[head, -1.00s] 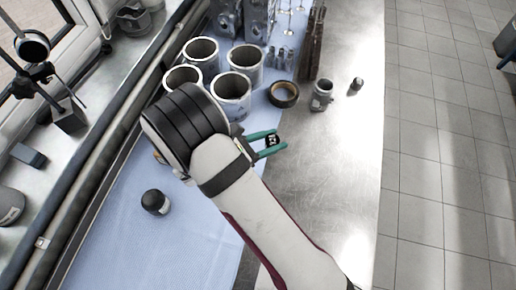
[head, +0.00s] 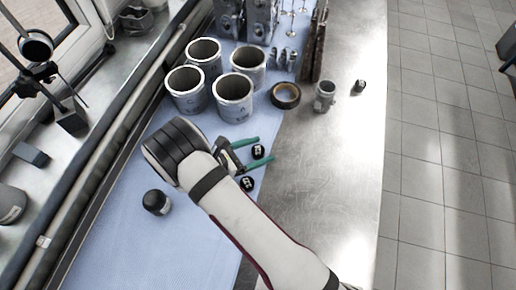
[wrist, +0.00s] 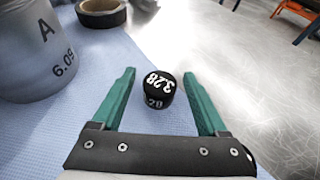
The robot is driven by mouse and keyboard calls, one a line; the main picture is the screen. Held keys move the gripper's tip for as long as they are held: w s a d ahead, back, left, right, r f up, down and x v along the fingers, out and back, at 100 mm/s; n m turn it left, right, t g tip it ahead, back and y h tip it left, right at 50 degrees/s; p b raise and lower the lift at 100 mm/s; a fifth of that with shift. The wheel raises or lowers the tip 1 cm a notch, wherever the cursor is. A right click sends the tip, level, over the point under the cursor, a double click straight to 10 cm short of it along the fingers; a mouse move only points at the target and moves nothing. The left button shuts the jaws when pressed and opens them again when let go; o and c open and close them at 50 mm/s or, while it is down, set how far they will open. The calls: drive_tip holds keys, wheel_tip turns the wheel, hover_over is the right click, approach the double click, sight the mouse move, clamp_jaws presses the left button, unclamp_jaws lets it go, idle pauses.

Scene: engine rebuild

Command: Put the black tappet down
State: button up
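A black tappet (head: 258,152) with white markings stands between the two green fingers of my gripper (head: 265,149) in the head view. A second black tappet (head: 247,183) sits beside the lower finger in the head view, close to my arm.
Several metal cylinder sleeves (head: 233,97) stand behind the gripper on the blue mat (head: 110,240). A dark tape ring (head: 285,95), a grey metal part (head: 324,96) and a small dark part (head: 359,86) lie to the right.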

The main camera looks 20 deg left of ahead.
drive_tip(key=shift+r, duration=0.15)
drive_tip(key=v, duration=1.2)
drive_tip(key=s+d+r+m+g+y, duration=0.1)
drive_tip(key=d+r+m+g, duration=0.55)
drive_tip(key=d+m, duration=0.4)
drive_tip(key=s+d+r+m+g+y, duration=0.1)
drive_tip(key=d+r+m+g, duration=0.4)
drive_tip(key=d+r+m, duration=0.5)
drive_tip(key=s+d+m+t+y, duration=0.1)
drive_tip(key=s+d+m+y, duration=0.3)
drive_tip(key=s+m+y, duration=0.4)
drive_tip(key=s+m, duration=0.2)
drive_tip(key=m, duration=0.3)
drive_tip(key=shift+s+d+r, duration=0.15)
drive_tip(key=shift+s+r, duration=0.25)
drive_tip(key=shift+o, duration=0.5)
